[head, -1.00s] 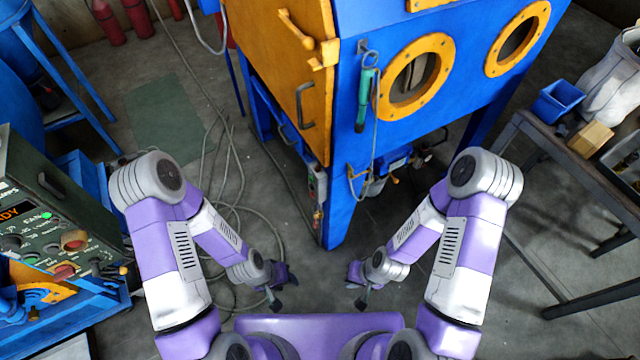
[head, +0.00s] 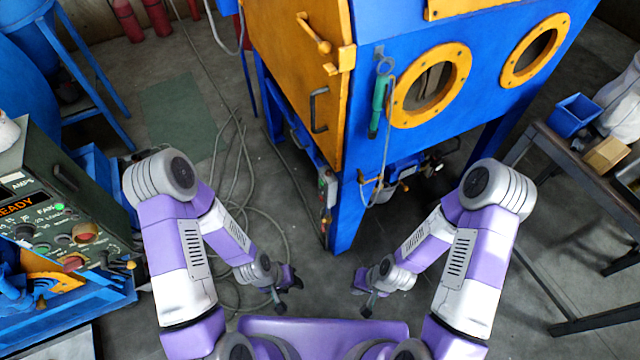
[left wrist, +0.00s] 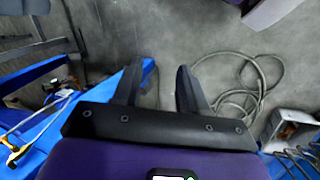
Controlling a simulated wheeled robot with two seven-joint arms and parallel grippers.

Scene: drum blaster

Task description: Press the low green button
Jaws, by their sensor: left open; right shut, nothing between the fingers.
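A small control box (head: 328,188) with a greenish side is mounted low on the front leg of the blue and orange blast cabinet (head: 440,85). Its buttons are too small to tell apart, so I cannot make out a low green button there. A green control panel (head: 65,180) at the left edge carries several knobs and a small green light (head: 57,207). My left gripper (head: 292,284) is open and empty, low over the floor in front of me; its spread fingers fill the middle of the left wrist view (left wrist: 157,82). My right gripper (head: 360,280) is shut and empty, apart from the cabinet.
Grey hoses (head: 235,185) lie on the floor left of the cabinet. A dark table (head: 560,160) with a blue bin (head: 573,116) and a cardboard box (head: 606,154) stands at the right. A blue stand (head: 95,85) is at the back left. Bare floor lies before the cabinet.

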